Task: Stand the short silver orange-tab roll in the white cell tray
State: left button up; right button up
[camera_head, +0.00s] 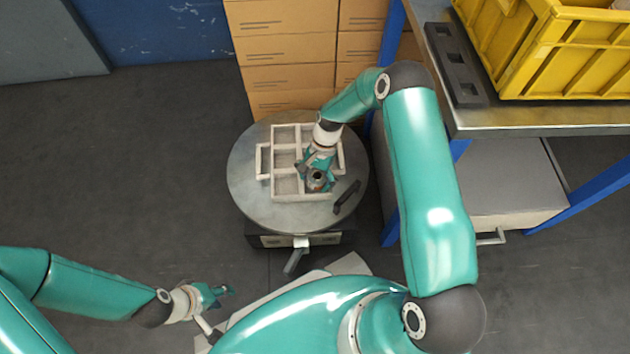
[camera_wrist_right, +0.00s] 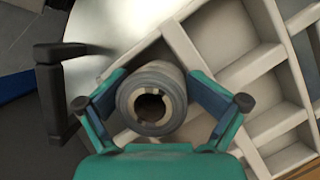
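A short silver-grey roll (camera_wrist_right: 150,99) with a hollow core is seen end-on in the right wrist view, its axis roughly upright. I see no orange tab on it. My right gripper (camera_wrist_right: 166,100) has one finger on each side of the roll, pads against it. In the head view the right gripper (camera_head: 317,180) and the roll are over the near right part of the white cell tray (camera_head: 286,196). The roll's lower end is hidden, so I cannot tell whether it touches the cell floor. My left gripper (camera_head: 222,295) is away at lower left with nothing visible in it.
The tray, which also shows in the wrist view (camera_wrist_right: 185,48), lies on a round metal turntable (camera_head: 243,180) with a black handle (camera_head: 346,197) at its right. Cardboard boxes (camera_head: 290,60) stand behind. A bench with a yellow crate (camera_head: 560,55) is at the right.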

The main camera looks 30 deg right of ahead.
jog(key=shift+r, duration=0.1)
jog(key=shift+r+p, duration=0.25)
jog(key=shift+p, duration=0.1)
jog(key=p+v, duration=0.5)
jog(key=v, duration=0.7)
jog(key=s+a+f+n+t, duration=0.1)
jog(key=s+a+f+n, duration=0.4)
jog(key=s+a, duration=0.4)
jog(key=s+a+r+n+t, duration=0.1)
jog(key=s+a+n, duration=0.4)
jog(key=s, duration=0.6)
jog(key=shift+a+r+t, duration=0.2)
jog(key=shift+a+t, duration=0.25)
jog(key=shift+t, duration=0.05)
